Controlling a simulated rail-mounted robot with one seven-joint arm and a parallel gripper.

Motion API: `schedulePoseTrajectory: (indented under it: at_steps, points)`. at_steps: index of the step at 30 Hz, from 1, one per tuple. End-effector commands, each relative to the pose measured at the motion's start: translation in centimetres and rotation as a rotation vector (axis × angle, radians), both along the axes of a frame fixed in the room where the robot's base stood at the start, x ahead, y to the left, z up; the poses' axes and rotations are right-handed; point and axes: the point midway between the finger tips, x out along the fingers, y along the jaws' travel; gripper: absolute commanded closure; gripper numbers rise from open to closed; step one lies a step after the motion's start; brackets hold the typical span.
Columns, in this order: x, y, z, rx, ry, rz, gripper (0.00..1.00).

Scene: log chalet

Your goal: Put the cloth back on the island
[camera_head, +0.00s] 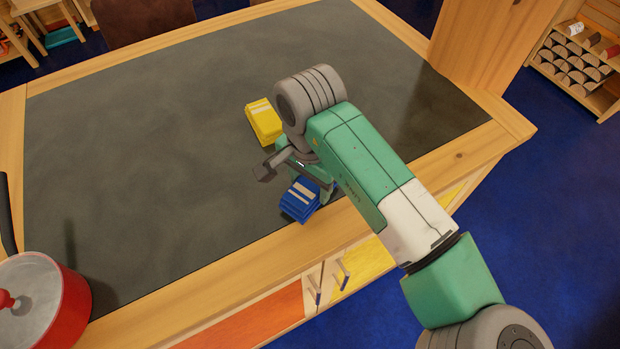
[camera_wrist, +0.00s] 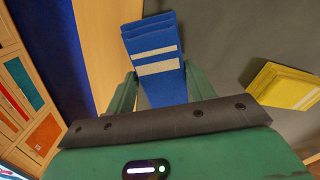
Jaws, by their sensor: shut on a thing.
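A folded blue cloth (camera_head: 300,200) with pale stripes is at the island's front edge, below my gripper (camera_head: 308,180). In the wrist view the blue cloth (camera_wrist: 154,58) lies between the two green fingers of my gripper (camera_wrist: 158,88), which is shut on it. I cannot tell whether the cloth touches the top or hangs just above it. The island (camera_head: 150,150) has a dark grey top with a wooden border. A folded yellow cloth (camera_head: 263,121) lies on the top behind my gripper; it also shows at the right of the wrist view (camera_wrist: 285,86).
A red pot (camera_head: 50,310) with a lid stands at the island's front left corner. A wooden post (camera_head: 490,40) rises at the back right. Drawers and doors with handles (camera_head: 340,275) line the front. The left and middle of the top are clear.

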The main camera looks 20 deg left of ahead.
Motion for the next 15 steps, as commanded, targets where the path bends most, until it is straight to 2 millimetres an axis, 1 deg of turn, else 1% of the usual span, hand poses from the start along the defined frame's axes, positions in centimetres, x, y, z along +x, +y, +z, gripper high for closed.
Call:
schedulePoseTrajectory:
  at_steps: [3,10,14,15]
  points:
    - [0.0,0.0,-0.9,0.001,0.000,-0.001,0.65]
    - [0.0,0.0,-1.1,0.001,-0.002,0.000,0.65]
    - [0.0,0.0,-1.6,0.001,-0.002,0.000,0.65]
    - [0.0,0.0,-1.4,0.001,-0.002,0.000,0.39]
